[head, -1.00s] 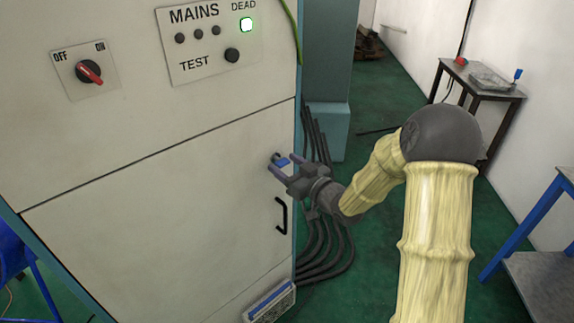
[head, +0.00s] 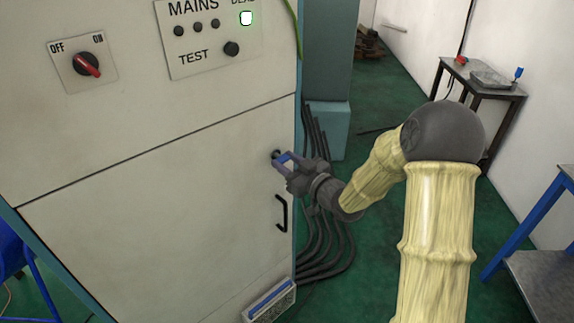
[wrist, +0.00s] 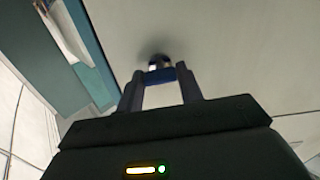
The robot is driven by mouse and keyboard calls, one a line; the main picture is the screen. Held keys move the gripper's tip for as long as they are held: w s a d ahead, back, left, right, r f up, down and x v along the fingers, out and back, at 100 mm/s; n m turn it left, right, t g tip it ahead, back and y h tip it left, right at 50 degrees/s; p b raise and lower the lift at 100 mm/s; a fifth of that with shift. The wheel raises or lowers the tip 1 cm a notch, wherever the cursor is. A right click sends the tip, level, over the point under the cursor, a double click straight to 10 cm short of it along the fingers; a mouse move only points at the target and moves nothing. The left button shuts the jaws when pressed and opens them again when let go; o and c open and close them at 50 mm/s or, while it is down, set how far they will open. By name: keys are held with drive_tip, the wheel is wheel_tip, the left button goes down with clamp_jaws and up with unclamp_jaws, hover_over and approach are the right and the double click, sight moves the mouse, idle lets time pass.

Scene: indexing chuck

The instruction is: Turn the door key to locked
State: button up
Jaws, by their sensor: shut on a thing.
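The door key has a blue head (wrist: 160,75) and sits in a dark round lock (head: 276,154) near the right edge of the cabinet's lower door (head: 150,220). My gripper (head: 282,162) is at the lock, with its fingers on either side of the key's head. In the wrist view the fingers (wrist: 160,90) are shut on the blue head, and the lock lies just beyond it. The key's shaft and any lock markings are too small or hidden to tell.
A black door handle (head: 281,214) is below the lock. Several dark cables (head: 325,245) run down beside the cabinet. A red-pointered switch (head: 88,64) and a MAINS panel (head: 208,38) with a lit DEAD lamp are above. A small table (head: 478,90) stands at the back right.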

drive_tip(key=n+b, duration=1.7)
drive_tip(key=b, duration=0.4)
drive_tip(key=shift+b, duration=0.3)
drive_tip(key=o, duration=1)
